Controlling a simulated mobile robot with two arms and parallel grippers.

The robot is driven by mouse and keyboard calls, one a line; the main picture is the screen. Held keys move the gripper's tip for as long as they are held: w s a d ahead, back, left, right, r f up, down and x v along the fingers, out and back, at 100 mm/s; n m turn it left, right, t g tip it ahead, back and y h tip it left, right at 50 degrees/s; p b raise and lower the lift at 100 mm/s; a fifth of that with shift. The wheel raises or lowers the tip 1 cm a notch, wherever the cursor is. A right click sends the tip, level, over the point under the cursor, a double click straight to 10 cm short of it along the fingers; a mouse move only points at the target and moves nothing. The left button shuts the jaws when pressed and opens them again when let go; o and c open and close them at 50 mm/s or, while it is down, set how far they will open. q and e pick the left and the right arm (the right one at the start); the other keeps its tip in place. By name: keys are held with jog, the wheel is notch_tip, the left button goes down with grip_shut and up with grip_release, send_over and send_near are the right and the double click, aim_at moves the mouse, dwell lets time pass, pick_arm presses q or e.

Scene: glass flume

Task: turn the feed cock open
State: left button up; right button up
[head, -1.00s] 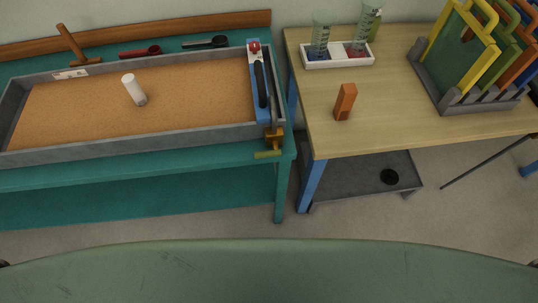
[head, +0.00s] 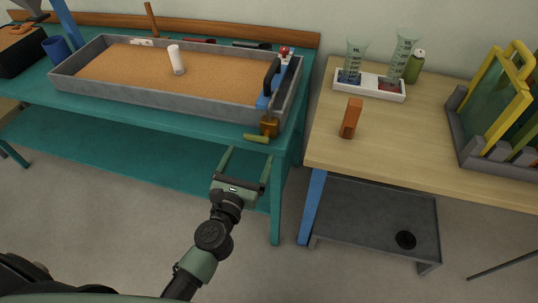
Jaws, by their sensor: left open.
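The feed cock (head: 268,128) is a brass fitting at the near right corner of the grey sand tray (head: 170,101). Its yellow-green lever (head: 257,138) sticks out to the left, roughly along the tray's front edge. My left gripper (head: 247,168) is open and empty. In the picture it is just below the cock, in front of the teal bench's edge, with its two fingers pointing up toward the lever. A gap shows between the fingertips and the lever. My right gripper is not in view.
A white cylinder (head: 176,60) stands in the sand. A blue fitting with a black handle (head: 271,78) is at the tray's right end. The wooden table (head: 420,143) at right holds an orange block (head: 351,118), a white rack (head: 369,86) with two graduated vessels, and a green bottle (head: 414,67).

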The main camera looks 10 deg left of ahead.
aim_at(256, 136)
pick_arm(q)
jog(key=shift+n, duration=0.3)
jog(key=w, duration=0.4)
jog(key=w+p, duration=0.1)
jog(key=w, duration=0.2)
jog(key=shift+a+r, duration=0.15)
jog(key=shift+r, duration=0.15)
jog(key=shift+w, duration=0.45)
jog(key=shift+f, duration=0.1)
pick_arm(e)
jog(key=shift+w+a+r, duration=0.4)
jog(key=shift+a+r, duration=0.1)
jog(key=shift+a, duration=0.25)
pick_arm(q)
jog(key=c, duration=1.4)
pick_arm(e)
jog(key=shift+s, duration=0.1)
